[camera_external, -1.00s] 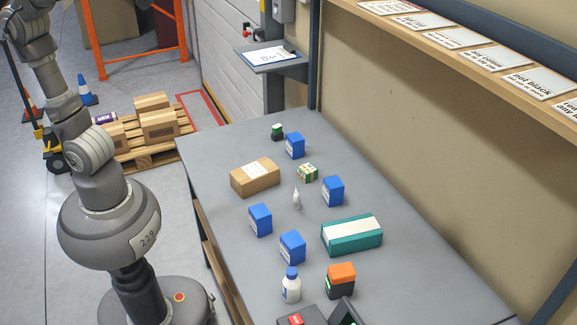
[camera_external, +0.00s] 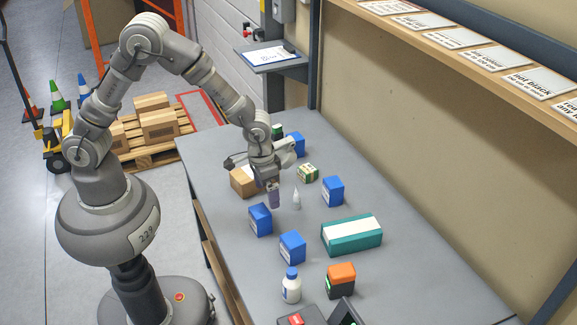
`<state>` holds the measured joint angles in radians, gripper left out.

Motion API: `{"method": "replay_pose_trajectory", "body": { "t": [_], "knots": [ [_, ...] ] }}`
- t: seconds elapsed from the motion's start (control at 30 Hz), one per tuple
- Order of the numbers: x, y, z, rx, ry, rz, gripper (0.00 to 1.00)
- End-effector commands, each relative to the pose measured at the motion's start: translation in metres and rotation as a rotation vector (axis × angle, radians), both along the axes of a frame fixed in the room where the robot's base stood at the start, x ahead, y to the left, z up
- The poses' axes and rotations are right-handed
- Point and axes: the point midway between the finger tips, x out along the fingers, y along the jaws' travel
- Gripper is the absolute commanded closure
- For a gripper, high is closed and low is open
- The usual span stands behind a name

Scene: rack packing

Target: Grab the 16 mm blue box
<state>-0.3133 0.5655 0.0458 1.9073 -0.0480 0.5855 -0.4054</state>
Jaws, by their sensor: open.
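Several similar blue boxes stand on the grey table: a back one (camera_external: 297,142) partly behind my wrist, a right one (camera_external: 333,191), a left one (camera_external: 260,220) and a front one (camera_external: 292,248). Their labels are too small to read, so I cannot tell which is the 16 mm one. My gripper (camera_external: 274,202) is open and points down over the table. In the picture it is just above and right of the left blue box, in front of the brown carton. It holds nothing that I can see.
A brown carton (camera_external: 242,183), a white nozzle-tipped tube (camera_external: 296,200), a small green box (camera_external: 308,173), a teal box (camera_external: 352,236), a white bottle (camera_external: 291,286) and an orange-topped box (camera_external: 341,280) stand around the blue boxes. The table's right front is clear.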

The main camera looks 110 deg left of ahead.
Motion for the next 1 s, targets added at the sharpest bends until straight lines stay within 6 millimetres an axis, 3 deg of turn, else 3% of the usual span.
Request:
{"method": "replay_pose_trajectory", "body": {
  "t": [0.03, 0.13, 0.6, 0.7, 0.9, 1.0],
  "knots": [
    [-0.012, 0.002, -0.017, -0.015, 0.042, 0.028, 0.06],
    [-0.024, 0.003, -0.039, -0.029, 0.08, 0.054, 0.06],
    [-0.024, -0.002, -0.104, -0.03, 0.082, 0.056, 0.06],
    [-0.024, -0.002, -0.113, -0.03, 0.081, 0.055, 0.06],
    [-0.023, -0.002, -0.112, -0.029, 0.079, 0.055, 0.06],
    [-0.023, -0.002, -0.112, -0.029, 0.079, 0.055, 0.29]
  ]
}}
